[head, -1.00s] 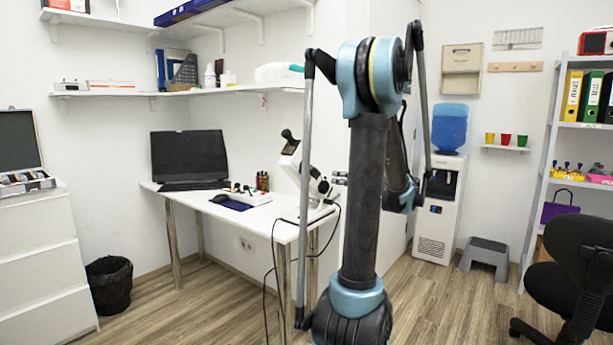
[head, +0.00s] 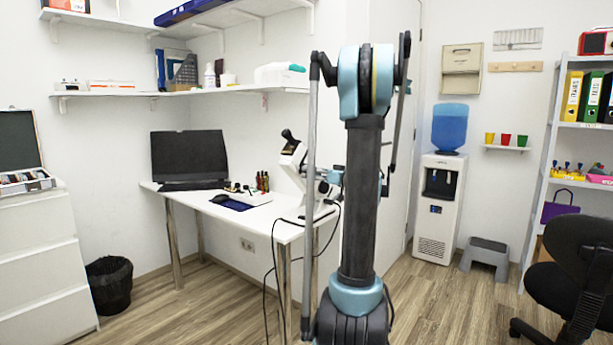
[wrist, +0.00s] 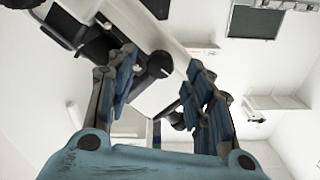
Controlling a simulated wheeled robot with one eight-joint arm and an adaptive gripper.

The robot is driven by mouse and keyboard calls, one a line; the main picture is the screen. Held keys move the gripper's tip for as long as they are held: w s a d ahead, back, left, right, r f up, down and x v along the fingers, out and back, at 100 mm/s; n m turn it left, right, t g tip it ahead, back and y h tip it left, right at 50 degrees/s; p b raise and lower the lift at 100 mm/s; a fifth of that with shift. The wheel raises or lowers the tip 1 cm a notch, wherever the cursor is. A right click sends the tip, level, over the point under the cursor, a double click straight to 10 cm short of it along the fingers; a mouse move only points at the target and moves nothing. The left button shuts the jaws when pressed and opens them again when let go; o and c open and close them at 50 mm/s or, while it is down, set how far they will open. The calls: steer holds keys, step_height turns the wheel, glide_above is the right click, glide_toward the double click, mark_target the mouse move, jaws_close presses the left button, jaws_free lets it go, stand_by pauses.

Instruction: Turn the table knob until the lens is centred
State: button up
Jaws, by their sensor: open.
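A white and black lens instrument (head: 292,163) stands at the right end of the desk, tilted up to the left, partly hidden behind my arm. In the wrist view its white body (wrist: 150,30) fills the upper middle. A dark round knob (wrist: 160,64) is on its side, and another dark round part (wrist: 177,121) shows lower down. I cannot tell which is the table knob. My gripper (wrist: 163,72) is open, with one finger on each side of the upper knob in the picture; no contact is clear. In the head view it is mostly hidden by my arm. The lens is not clearly visible.
The desk (head: 262,222) also holds a laptop (head: 188,156), a mouse (head: 220,198) on a dark pad and small bottles. Black cables hang at its right end. A shelf (head: 140,93) runs above. A chair (head: 575,270) and step stool (head: 485,257) stand at right.

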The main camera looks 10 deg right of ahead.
steer(key=shift+x, duration=1.55)
steer(key=shift+c, duration=0.4)
steer(key=c, duration=1)
